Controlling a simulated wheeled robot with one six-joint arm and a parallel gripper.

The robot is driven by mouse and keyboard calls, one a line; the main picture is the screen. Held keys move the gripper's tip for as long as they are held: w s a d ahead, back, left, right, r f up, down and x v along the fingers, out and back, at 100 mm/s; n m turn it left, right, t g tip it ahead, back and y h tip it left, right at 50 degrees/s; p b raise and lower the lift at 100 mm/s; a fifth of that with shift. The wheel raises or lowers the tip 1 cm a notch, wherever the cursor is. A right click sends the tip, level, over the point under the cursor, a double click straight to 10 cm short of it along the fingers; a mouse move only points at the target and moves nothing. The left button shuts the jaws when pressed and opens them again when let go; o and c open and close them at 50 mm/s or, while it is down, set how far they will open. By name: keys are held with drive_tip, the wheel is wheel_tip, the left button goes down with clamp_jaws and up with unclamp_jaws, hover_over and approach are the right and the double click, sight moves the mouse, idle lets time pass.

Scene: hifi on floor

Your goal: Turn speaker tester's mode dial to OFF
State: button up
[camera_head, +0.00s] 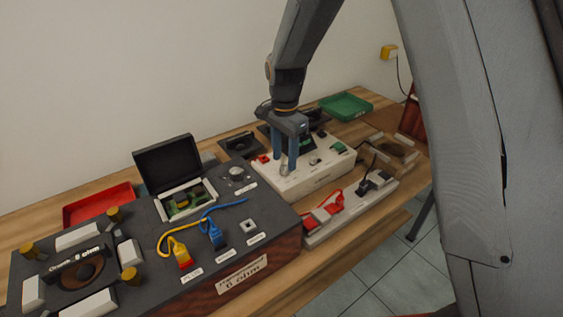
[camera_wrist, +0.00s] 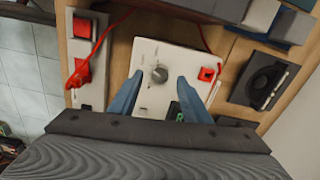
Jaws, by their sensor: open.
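The speaker tester is a white box (camera_head: 310,182) with a sloped top, near the middle of the bench in the head view. Its round grey mode dial (camera_wrist: 160,75) shows in the wrist view on the white panel (camera_wrist: 150,52). My gripper (camera_head: 287,172) points down above the tester's left part. In the wrist view my gripper's two blue fingers (camera_wrist: 171,75) are open, their tips on either side of the dial with a gap to each. Whether the tips are level with the dial is hard to tell. The dial's markings are too small to read.
A dark speaker box (camera_head: 222,238) with yellow and blue leads stands left of the tester. A white power strip (camera_head: 350,212) with red and black plugs lies in front. A red tray (camera_head: 100,205) and a green tray (camera_head: 346,106) lie on the wooden bench.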

sight(285, 170)
drive_tip(key=shift+d+f, duration=0.1)
drive_tip(key=shift+f, duration=1.35)
drive_tip(key=c, duration=1)
drive_tip(key=shift+s+a, duration=0.1)
drive_tip(key=shift+a, duration=0.2)
drive_tip(key=shift+c, duration=0.2)
drive_tip(key=shift+d, duration=0.4)
drive_tip(key=o, duration=1)
drive_tip(key=shift+d, duration=0.1)
drive_tip(key=shift+o, duration=0.2)
drive_tip(key=shift+a, duration=0.2)
